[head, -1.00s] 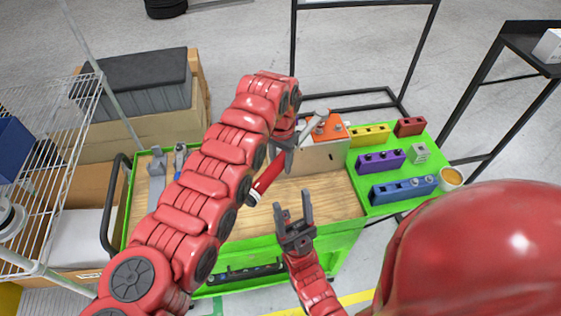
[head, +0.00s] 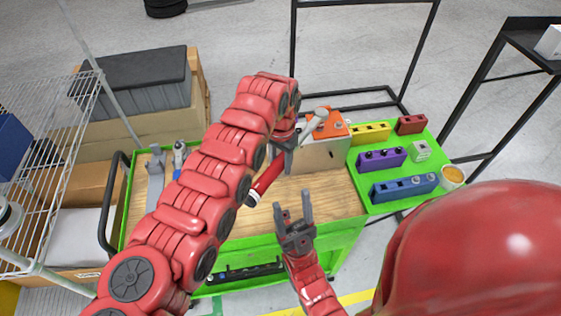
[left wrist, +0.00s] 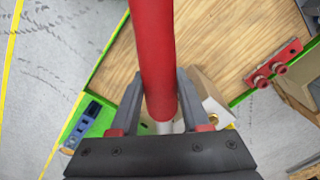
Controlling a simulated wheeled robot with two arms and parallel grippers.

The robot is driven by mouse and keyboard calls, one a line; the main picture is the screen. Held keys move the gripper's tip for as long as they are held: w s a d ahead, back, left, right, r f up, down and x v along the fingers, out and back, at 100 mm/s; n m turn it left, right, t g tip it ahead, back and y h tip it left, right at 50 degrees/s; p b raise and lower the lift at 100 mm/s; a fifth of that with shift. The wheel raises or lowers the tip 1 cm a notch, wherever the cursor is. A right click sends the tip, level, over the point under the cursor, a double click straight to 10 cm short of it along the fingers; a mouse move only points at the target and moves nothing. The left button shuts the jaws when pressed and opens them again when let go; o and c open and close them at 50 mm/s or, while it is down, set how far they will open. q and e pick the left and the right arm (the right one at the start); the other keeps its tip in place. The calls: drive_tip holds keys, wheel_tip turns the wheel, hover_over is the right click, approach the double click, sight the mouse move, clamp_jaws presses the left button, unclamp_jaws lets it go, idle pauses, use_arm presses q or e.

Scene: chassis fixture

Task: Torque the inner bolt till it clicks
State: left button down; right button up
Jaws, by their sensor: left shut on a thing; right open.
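My left gripper (head: 284,152) is shut on the torque wrench, around its red handle (head: 268,180). The wrench's silver shaft (head: 308,131) reaches up and right over the orange top (head: 330,122) of the metal chassis fixture (head: 322,156). One bolt (head: 339,125) shows right of the wrench head; the head covers what is under it, so I cannot tell if it is seated on the inner bolt. In the left wrist view the red handle (left wrist: 157,55) runs between the fingers (left wrist: 160,108); the fixture is mostly hidden. My right gripper (head: 294,212) is open and empty over the table's front edge.
The wooden tabletop (head: 330,190) has a green rim. On the right are yellow (head: 370,133), purple (head: 381,159), blue (head: 404,187) and dark red (head: 410,124) holders and a cup (head: 452,177). Tools (head: 156,175) lie at left. A wire rack (head: 50,130) stands far left.

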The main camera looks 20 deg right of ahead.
use_arm(q)
drive_tip(key=shift+f, duration=0.2)
drive_tip(key=shift+f+b, duration=0.15)
drive_tip(key=shift+b, duration=0.55)
drive_tip(key=shift+w, duration=0.1)
drive_tip(key=shift+w+a+f+m+b, duration=0.1)
drive_tip(key=shift+w+a+m+b, duration=0.3)
drive_tip(key=shift+b, duration=0.6)
drive_tip(key=shift+w, duration=0.2)
drive_tip(key=shift+r, duration=0.3)
